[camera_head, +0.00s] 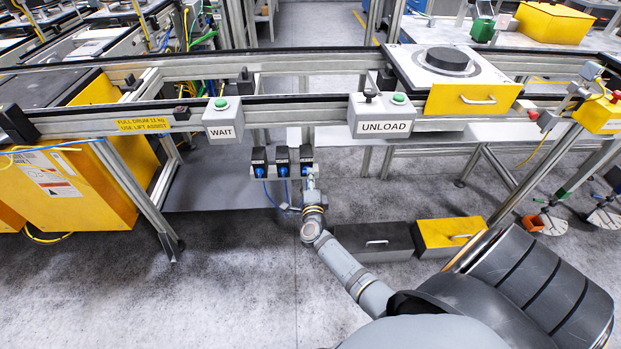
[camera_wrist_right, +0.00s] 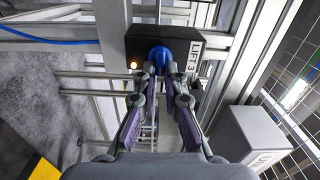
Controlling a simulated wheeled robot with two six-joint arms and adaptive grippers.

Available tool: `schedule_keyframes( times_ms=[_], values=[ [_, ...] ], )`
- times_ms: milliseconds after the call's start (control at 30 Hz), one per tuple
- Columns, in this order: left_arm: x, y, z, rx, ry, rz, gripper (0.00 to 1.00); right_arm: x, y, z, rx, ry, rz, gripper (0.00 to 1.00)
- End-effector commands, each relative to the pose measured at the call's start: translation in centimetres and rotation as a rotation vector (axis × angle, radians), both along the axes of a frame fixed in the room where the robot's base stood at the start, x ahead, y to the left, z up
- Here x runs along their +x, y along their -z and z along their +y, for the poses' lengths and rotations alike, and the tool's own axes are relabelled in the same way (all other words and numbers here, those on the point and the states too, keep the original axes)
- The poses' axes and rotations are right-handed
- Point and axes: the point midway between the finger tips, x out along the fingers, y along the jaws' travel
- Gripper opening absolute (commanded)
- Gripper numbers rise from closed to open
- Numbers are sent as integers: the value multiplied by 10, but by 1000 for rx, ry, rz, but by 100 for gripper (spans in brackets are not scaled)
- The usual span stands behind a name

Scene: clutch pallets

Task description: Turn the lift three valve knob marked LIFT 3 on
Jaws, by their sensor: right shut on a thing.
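The LIFT 3 valve is a black box (camera_wrist_right: 130,45) with a white label reading LIFT 3 (camera_wrist_right: 184,60) and a small lit orange lamp (camera_wrist_right: 133,65), in the right wrist view. Its blue knob (camera_wrist_right: 158,54) sits between the fingertips of my right gripper (camera_wrist_right: 161,72), which is shut on it. In the head view three black valve boxes with blue knobs hang in a row under the rail, and my right gripper (camera_head: 309,173) is at the rightmost box (camera_head: 306,154). The fingers partly hide the knob. My left gripper is not in view.
A WAIT button box (camera_head: 222,118) and an UNLOAD button box (camera_head: 382,115) hang on the rail above. A dark drawer box (camera_head: 375,241) and a yellow one (camera_head: 450,236) stand on the floor to the right of my arm. A blue hose (camera_wrist_right: 50,40) runs left of the valve.

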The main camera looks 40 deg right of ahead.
Motion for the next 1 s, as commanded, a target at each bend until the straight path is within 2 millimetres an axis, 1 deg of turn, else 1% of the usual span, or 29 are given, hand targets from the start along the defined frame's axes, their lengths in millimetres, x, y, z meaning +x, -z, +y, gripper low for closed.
schedule_keyframes(
  times_ms=[300, 667, 700, 833, 1000],
  values=[
    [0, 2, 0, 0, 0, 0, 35, -1, 2, 0, 48, -1, -26, 0],
    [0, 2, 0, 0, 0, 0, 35, -1, 2, 0, 49, -1, -27, 0],
    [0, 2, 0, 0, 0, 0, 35, -1, 2, 0, 49, -1, -27, 13],
    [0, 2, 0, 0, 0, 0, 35, 0, 2, 0, 49, -1, -27, 31],
    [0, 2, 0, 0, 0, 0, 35, 0, 1, 0, 48, -1, -27, 32]
  ],
)
